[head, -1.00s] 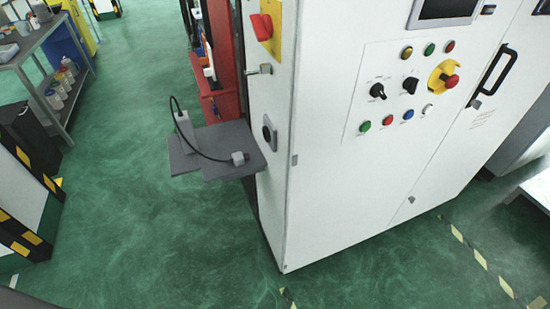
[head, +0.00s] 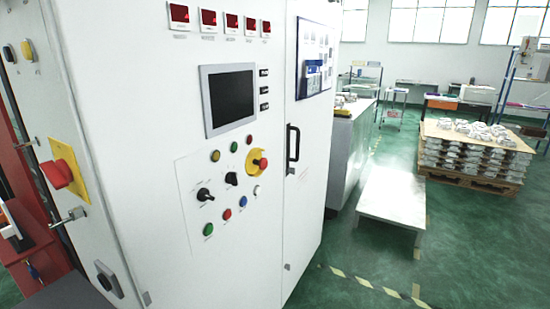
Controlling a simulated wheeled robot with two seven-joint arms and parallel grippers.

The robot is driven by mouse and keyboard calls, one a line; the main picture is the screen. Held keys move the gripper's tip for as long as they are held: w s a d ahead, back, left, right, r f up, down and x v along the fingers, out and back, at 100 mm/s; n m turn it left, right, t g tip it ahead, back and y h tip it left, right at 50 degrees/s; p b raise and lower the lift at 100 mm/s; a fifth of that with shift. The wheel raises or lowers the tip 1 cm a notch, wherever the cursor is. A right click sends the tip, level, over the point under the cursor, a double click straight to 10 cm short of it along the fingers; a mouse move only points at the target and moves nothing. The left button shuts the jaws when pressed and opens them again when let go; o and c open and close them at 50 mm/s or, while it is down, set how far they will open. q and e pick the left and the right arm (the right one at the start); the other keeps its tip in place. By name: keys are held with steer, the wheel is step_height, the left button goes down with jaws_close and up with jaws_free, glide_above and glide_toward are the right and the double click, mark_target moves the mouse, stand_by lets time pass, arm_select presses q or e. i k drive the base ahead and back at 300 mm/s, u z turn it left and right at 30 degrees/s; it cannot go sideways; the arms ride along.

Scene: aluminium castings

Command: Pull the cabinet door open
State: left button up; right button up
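The white control cabinet (head: 150,130) fills the left and middle of the head view. Its right-hand door (head: 309,190) has a black upright bar handle (head: 293,143) at its left edge, with a lock below it. The door looks closed, flush with the panel beside it. That panel carries a dark screen (head: 229,100), red digital displays, coloured buttons and a red emergency stop on a yellow ring (head: 257,161). Neither of my grippers shows in the view.
A low white table (head: 391,197) stands right of the cabinet. Farther right is a pallet of stacked castings (head: 467,155). A red rotary switch (head: 62,174) and a small latch stick out of the cabinet's left side. Green floor with striped tape (head: 362,281) is clear in front.

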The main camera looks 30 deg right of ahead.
mark_target(312, 26)
steer(key=z, duration=2.55)
steer(key=i, duration=3.15)
steer(key=u, duration=1.7)
